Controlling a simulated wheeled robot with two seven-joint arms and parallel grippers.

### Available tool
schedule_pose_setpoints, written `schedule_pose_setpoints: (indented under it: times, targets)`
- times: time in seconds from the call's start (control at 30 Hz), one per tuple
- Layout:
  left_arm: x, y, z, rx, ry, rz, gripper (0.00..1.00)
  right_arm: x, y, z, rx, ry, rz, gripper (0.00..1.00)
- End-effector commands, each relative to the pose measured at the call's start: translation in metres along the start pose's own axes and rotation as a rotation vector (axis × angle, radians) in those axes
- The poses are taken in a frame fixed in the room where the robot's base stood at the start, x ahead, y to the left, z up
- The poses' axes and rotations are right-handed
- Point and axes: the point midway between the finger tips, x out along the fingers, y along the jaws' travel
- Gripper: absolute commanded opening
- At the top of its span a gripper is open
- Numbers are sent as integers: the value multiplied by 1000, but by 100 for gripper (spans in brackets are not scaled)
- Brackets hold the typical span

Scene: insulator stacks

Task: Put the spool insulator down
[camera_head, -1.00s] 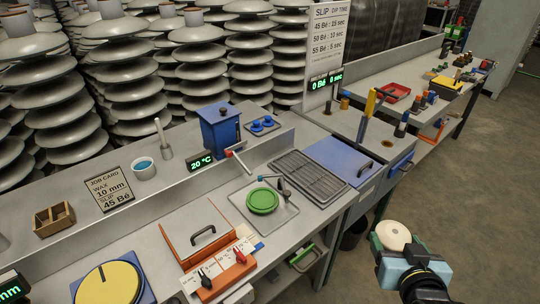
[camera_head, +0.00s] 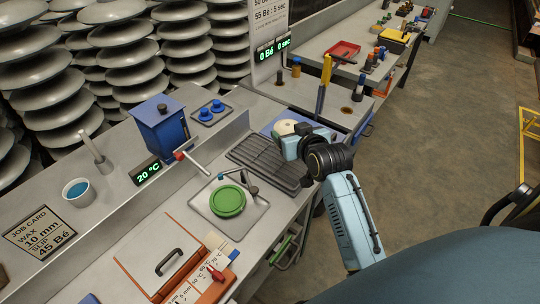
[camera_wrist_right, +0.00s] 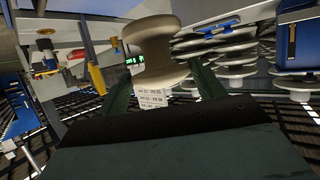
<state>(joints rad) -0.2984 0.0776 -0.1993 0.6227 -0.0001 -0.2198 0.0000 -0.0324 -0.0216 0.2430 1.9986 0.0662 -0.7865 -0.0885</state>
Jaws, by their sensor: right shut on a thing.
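The spool insulator (camera_head: 286,127) is cream white with a rounded, flanged shape. In the head view it shows at the tip of my right gripper (camera_head: 294,140), over the far end of the dark slatted rack (camera_head: 262,162) and in front of the blue panel (camera_head: 272,129). In the right wrist view the spool (camera_wrist_right: 152,48) stands between the two dark green fingers, which are shut on it. Its lower part is partly hidden by the gripper. I cannot tell its exact height above the rack. My left gripper is not in view.
A green disc (camera_head: 228,201) lies on a metal plate left of the rack. A yellow-handled tool (camera_head: 323,82) stands upright behind my gripper. An orange lidded box (camera_head: 160,252) is at the front.

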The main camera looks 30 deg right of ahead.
Motion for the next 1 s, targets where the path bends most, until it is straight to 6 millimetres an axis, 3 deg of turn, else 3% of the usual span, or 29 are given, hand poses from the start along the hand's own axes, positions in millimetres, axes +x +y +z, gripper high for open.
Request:
schedule_pose_setpoints:
  times: [0.07,0.3,0.53,0.73,1.0]
  targets:
    - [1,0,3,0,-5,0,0,8,7,3,11,3,7,32]
    - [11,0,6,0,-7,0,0,25,9,43,12,1,10,32]
    - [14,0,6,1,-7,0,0,31,8,59,11,3,10,32]
    - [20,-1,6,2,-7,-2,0,42,8,85,12,2,10,32]
    - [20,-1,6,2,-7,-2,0,43,8,87,11,6,10,32]
